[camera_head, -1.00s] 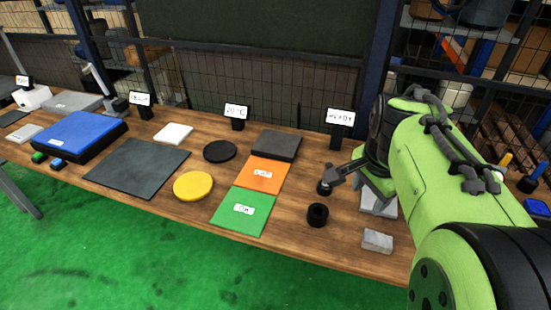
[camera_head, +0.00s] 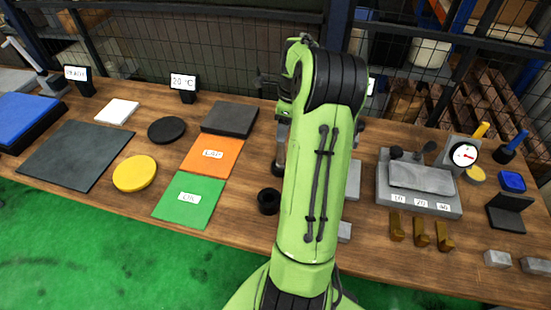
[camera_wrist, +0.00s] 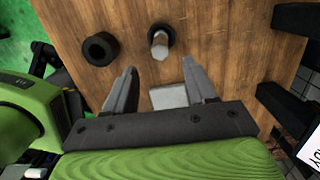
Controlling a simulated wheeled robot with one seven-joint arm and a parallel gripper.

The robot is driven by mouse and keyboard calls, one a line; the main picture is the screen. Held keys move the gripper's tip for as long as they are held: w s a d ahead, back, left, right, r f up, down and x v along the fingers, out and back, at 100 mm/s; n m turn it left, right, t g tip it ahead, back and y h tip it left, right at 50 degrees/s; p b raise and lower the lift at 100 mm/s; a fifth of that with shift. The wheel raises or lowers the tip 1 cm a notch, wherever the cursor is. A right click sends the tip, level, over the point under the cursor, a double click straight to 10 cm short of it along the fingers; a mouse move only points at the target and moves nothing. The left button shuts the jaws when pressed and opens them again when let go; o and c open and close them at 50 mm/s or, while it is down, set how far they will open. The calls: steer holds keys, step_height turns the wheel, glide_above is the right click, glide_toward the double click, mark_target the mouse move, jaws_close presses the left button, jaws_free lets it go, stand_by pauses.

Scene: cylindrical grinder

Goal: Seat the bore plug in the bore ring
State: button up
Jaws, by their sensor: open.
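In the wrist view the bore plug (camera_wrist: 160,41), a pale metal cylinder with a dark round part around its base, stands on the wooden table. The bore ring (camera_wrist: 99,48), a black ring with an open hole, lies left of it, apart. The ring also shows in the head view (camera_head: 268,201), just left of my arm. My gripper (camera_wrist: 160,69) is open, with nothing between its fingers. In the wrist picture the plug sits beyond the fingertips, near the middle of the gap. In the head view my arm crowds the plug, and I cannot make it out clearly.
A flat grey block (camera_wrist: 169,96) shows between my fingers. Left of the ring lie a green mat (camera_head: 190,201), an orange mat (camera_head: 213,155) and a yellow disc (camera_head: 135,173). A grey stand (camera_head: 420,190) and brass blocks (camera_head: 420,233) are to the right.

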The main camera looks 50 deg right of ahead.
mark_target(280, 151)
steer(key=f, duration=0.3)
steer(key=f+b, duration=0.1)
steer(key=f, duration=0.3)
steer(key=w+f+b, duration=0.1)
steer(key=f, duration=0.3)
steer(key=shift+a, duration=0.2)
steer(key=shift+r, duration=0.15)
jaws_close()
